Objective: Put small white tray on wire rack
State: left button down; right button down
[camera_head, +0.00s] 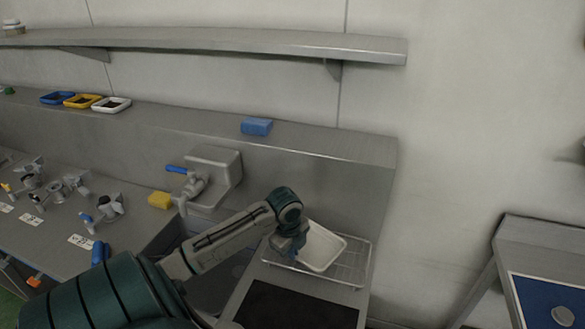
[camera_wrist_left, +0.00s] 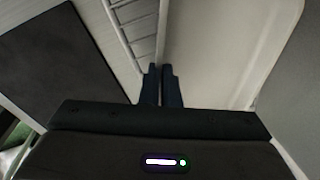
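The small white tray (camera_head: 322,248) is over the wire rack (camera_head: 353,264) on the metal counter in the head view. My left gripper (camera_head: 291,246) is at the tray's left edge. In the left wrist view its fingers (camera_wrist_left: 162,84) are close together, with the tray's rim between them. The tray (camera_wrist_left: 215,50) fills the right of that view, and rack wires (camera_wrist_left: 132,22) show left of the fingers. I cannot tell whether the tray rests on the wires or is just above them. My right gripper is not in view.
A black mat (camera_head: 297,306) lies in front of the rack. A sink with a metal tap (camera_head: 196,186) and a yellow sponge (camera_head: 160,200) are to the left. A blue block (camera_head: 256,127) and several small trays (camera_head: 112,105) are on the ledge behind.

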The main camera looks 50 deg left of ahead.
pick_arm(q)
jog(key=c, duration=1.7)
grip_release()
jog(key=shift+f, duration=0.1)
jog(key=shift+r, duration=0.4)
jog(key=shift+s+d+r+b, duration=0.1)
jog(key=shift+s+r+b, duration=0.3)
jog(key=shift+r, duration=1.5)
jog(key=shift+s+a+r+b, duration=0.15)
jog(key=shift+r+b, duration=0.5)
jog(key=shift+r, duration=1.2)
jog(key=shift+s+d+r+b, duration=0.15)
jog(key=shift+s+r+b, duration=0.25)
jog(key=shift+r, duration=1.5)
jog(key=shift+w, duration=0.1)
